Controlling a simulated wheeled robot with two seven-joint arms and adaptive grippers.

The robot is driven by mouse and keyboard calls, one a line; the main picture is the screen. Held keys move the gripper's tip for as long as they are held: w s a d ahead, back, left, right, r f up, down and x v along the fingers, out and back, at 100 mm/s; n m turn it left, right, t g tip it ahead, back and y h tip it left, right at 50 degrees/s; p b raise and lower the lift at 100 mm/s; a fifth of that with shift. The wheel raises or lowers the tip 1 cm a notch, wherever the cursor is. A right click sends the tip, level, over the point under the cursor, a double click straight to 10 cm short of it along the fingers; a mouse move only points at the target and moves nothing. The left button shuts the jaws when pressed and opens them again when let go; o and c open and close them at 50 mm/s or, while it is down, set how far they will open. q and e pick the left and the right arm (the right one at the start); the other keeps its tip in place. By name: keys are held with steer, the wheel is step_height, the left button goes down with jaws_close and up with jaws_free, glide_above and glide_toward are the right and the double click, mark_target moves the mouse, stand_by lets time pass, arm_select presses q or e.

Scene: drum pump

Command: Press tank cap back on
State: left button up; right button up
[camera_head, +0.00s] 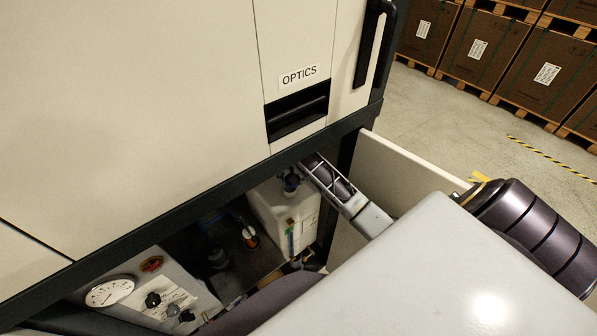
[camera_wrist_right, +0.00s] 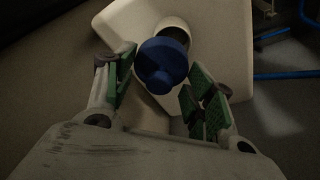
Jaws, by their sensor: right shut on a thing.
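The white tank (camera_head: 283,212) stands in the open bay under the cabinet. Its pale top also shows in the wrist view (camera_wrist_right: 225,60). The dark blue cap (camera_wrist_right: 162,65) is between the green-padded fingers of my right gripper (camera_wrist_right: 160,78), which is shut on it. In the head view the cap (camera_head: 291,181) is at the tank's top. Behind the cap in the wrist view is a pale round neck (camera_wrist_right: 174,27), partly covered. I cannot tell whether the cap touches the neck. The cabinet edge hides part of my right gripper in the head view. My left gripper is not in view.
The cabinet's lower edge (camera_head: 190,206) hangs close above the tank. A white panel (camera_head: 400,166) stands right of the bay. A gauge (camera_head: 110,291) and knobs are at lower left.

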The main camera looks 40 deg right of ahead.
mark_target(289, 184)
steer(key=shift+a+n, duration=0.65)
steer(key=shift+n, duration=0.05)
steer(key=shift+n, duration=0.3)
steer(key=shift+d+f, duration=0.1)
steer(key=shift+f, duration=0.1)
steer(key=shift+f, duration=1.2)
steer(key=shift+f, duration=0.7)
stand_by(3.1)
stand_by(0.4)
steer(key=o, duration=0.9)
